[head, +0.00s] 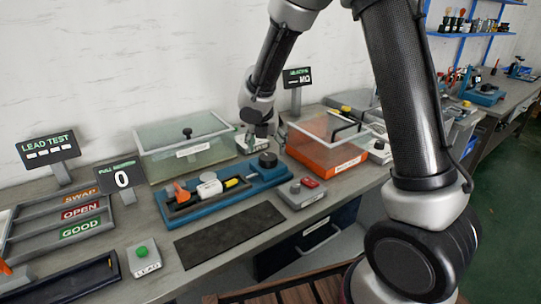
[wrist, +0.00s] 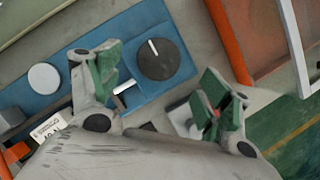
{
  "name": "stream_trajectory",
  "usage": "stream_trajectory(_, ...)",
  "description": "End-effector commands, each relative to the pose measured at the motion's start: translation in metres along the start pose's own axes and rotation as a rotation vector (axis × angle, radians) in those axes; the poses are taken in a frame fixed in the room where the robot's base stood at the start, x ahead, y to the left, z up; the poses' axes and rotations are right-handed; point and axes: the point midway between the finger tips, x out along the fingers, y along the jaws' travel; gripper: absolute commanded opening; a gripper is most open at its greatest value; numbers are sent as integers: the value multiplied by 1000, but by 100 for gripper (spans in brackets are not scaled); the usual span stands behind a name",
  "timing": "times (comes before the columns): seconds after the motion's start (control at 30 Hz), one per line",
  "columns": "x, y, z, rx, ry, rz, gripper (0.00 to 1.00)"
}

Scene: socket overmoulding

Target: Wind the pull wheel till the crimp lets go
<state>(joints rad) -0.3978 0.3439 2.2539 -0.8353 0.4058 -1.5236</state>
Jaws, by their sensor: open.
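The pull wheel (head: 268,160) is a black round knob at the right end of the blue pull fixture (head: 222,198). In the wrist view the wheel (wrist: 172,66) shows a white mark on its top, near the rim. My gripper (head: 262,136) is above the wheel, pointing down. In the wrist view its green-padded fingers (wrist: 158,84) are apart, with the wheel seen beyond the gap. An orange clamp (head: 181,193), a white round part (head: 208,186) and a yellow piece (head: 233,182) sit along the fixture. The crimp itself is too small to make out.
The pull display (head: 121,179) reads 0. A clear-lidded box (head: 183,145) stands behind the fixture and an orange bin (head: 325,158) to its right. A dark mat (head: 230,234) lies bare in front.

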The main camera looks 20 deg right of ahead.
Motion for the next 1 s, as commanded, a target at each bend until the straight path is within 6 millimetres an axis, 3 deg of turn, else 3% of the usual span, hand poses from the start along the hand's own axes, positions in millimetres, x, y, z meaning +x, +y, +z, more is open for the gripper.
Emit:
stream_trajectory(0.1,23,-2,-1,0,3,-4,79)
stream_trajectory(0.3,50,-2,0,3,2,-4,79)
stream_trajectory(0.7,58,0,-1,4,2,-1,79)
stream_trajectory(0.93,58,0,-1,4,2,-1,37)
stream_trajectory(1.0,58,0,-1,4,2,-1,33)
